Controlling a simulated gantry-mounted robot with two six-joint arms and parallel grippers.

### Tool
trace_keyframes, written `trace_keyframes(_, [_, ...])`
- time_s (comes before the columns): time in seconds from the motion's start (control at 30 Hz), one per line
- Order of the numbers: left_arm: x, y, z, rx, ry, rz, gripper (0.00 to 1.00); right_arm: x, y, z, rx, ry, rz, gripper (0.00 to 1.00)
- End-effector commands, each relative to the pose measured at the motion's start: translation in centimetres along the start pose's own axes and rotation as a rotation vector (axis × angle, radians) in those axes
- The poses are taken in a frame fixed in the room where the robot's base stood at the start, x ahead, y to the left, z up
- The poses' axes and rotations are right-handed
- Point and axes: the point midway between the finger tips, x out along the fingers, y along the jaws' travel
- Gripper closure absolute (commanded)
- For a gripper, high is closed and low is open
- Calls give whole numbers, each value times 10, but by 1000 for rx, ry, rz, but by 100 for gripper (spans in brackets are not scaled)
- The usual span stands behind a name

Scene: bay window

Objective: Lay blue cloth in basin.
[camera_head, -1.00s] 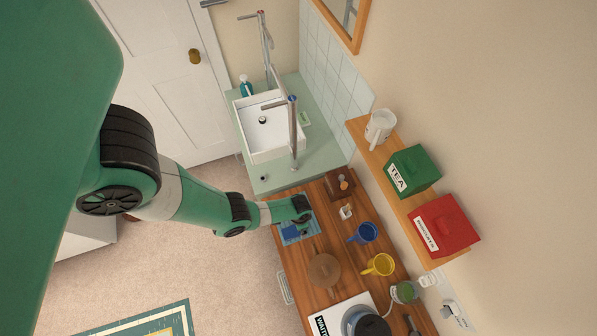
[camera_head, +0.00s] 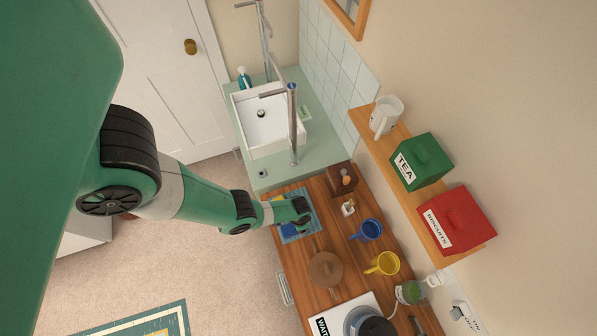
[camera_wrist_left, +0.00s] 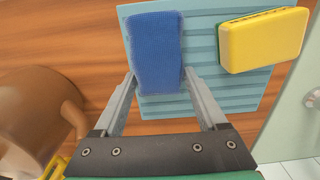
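The blue cloth (camera_wrist_left: 155,52) lies folded in a strip on a ridged teal mat (camera_wrist_left: 200,84). In the head view the cloth (camera_head: 289,231) is partly covered by my left gripper (camera_head: 303,222). In the left wrist view my left gripper (camera_wrist_left: 160,76) is open, with one finger on each side of the cloth's near part. I cannot tell whether the fingers touch it. The white basin (camera_head: 290,142) is set in the pale green counter beyond the mat and looks empty apart from its dark drain. My right gripper is not in view.
A yellow and green sponge (camera_wrist_left: 262,40) lies on the mat beside the cloth. A tall tap (camera_head: 293,125) stands at the basin's right edge.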

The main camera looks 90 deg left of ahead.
Motion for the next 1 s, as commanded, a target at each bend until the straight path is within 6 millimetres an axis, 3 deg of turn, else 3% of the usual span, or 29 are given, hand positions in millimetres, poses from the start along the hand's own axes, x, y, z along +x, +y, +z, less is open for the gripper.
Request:
trace_keyframes(0.03, [0,0,0,0,0,0,38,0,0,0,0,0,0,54])
trace_keyframes(0.3, [0,0,0,0,0,0,86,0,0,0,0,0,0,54])
trace_keyframes(0.33, [0,0,0,0,0,0,88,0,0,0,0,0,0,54])
trace_keyframes(0.67, [-13,0,0,0,1,0,89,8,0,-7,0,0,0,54])
trace_keyframes(0.8, [-41,0,0,-1,2,0,89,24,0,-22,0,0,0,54])
trace_keyframes(1.0, [-99,26,37,7,-2,0,89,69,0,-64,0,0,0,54])
